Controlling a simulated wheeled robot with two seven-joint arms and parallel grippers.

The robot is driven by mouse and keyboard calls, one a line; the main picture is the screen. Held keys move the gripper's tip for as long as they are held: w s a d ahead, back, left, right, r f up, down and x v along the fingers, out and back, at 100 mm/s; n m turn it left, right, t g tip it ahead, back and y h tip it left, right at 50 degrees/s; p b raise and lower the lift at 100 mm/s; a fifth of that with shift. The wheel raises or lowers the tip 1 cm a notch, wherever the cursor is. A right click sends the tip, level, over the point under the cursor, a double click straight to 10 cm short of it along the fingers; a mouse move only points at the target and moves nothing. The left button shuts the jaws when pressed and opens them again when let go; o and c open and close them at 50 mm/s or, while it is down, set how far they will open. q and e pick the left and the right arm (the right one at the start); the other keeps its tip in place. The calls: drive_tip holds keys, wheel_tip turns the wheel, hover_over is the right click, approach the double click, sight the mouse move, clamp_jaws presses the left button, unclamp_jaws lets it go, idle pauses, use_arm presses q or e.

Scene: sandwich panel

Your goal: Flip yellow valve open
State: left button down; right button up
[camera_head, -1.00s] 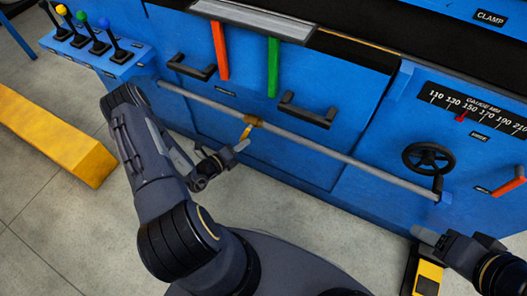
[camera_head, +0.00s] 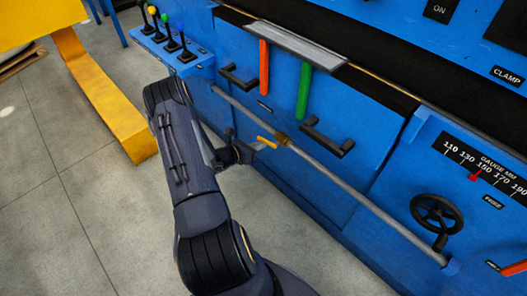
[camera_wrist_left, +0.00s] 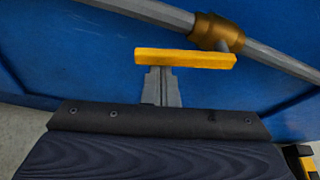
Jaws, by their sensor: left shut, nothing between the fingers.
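The yellow valve handle (camera_head: 267,143) is on the pipe along the front of the blue machine, at its brass fitting (camera_head: 282,138). In the left wrist view the yellow handle (camera_wrist_left: 180,59) lies level across the picture, its right end at the brass fitting (camera_wrist_left: 211,32), at a slight angle to the sloping pipe. My left gripper (camera_head: 260,146) is shut and empty just below the handle. Its fingertips (camera_wrist_left: 162,70) reach the handle's lower edge in the wrist view; I cannot tell whether they touch. My right gripper is out of view.
The grey pipe (camera_head: 340,176) runs along the machine front. Black handles (camera_head: 327,137), a red lever (camera_head: 264,68), a green lever (camera_head: 304,90) and a black handwheel (camera_head: 436,214) are nearby. A yellow beam (camera_head: 100,95) stands at left over open floor.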

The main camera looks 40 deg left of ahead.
use_arm(q)
drive_tip(key=shift+a+r+p, duration=0.25)
drive_tip(key=shift+r+p, duration=0.05)
drive_tip(key=shift+r, duration=0.5)
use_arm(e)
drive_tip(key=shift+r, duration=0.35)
use_arm(q)
drive_tip(key=shift+r, duration=0.15)
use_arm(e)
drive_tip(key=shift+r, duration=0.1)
use_arm(q)
wheel_tip(320, 180, down, 5)
drive_tip(key=b, duration=0.4)
drive_tip(key=d+p+v, duration=0.1)
drive_tip(key=p+v, duration=0.2)
drive_tip(key=v, duration=0.7)
drive_tip(key=shift+r+p, duration=0.35)
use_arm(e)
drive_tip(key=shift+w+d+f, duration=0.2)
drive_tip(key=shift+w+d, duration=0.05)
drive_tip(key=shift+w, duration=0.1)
use_arm(q)
drive_tip(key=shift+r, duration=0.1)
